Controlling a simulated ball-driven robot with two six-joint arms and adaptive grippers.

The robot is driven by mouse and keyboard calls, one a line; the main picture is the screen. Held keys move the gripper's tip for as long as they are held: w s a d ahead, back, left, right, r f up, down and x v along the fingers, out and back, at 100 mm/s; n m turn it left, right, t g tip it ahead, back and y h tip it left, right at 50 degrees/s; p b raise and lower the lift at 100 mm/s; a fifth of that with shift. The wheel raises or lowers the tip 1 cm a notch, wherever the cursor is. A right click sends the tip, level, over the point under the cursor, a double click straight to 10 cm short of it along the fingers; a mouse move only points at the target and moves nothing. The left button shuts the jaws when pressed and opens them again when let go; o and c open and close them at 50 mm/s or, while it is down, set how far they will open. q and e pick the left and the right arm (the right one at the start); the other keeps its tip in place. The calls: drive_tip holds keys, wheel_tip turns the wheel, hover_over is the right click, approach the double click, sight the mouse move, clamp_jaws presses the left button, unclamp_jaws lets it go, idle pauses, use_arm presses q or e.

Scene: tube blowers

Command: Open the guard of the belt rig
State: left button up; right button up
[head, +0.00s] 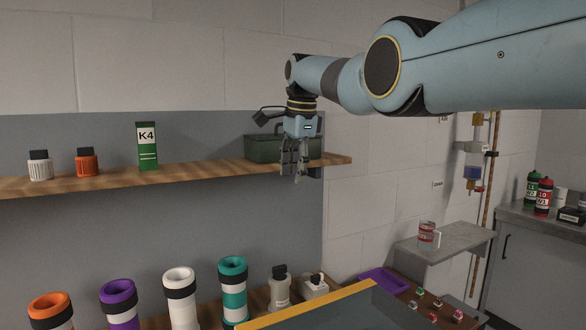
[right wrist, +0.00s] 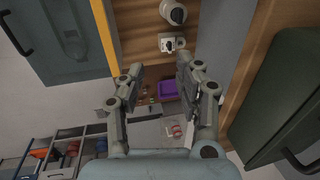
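A grey panel with a yellow edge (head: 330,306) shows at the bottom of the head view, cut off by the frame. A similar grey panel with a yellow edge (right wrist: 70,38) and a dark handle is at the upper left of the right wrist view. It may be the belt rig's guard, but I cannot tell for certain. My right gripper (head: 294,174) points down in front of the shelf's right end, above and apart from the panel. In the right wrist view its fingers (right wrist: 157,74) are apart with nothing between them. My left gripper is out of view.
A wooden shelf (head: 215,174) holds a green box (head: 262,148), a K4 carton (head: 147,146) and two small bottles. Several banded tubes (head: 232,285) stand below.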

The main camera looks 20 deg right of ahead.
drive_tip(key=shift+s+d, duration=0.1)
drive_tip(key=shift+p, duration=0.6)
wheel_tip(320, 180, up, 12)
drive_tip(key=s, duration=0.2)
drive_tip(key=shift+s, duration=0.15)
drive_tip(key=shift+f, duration=0.15)
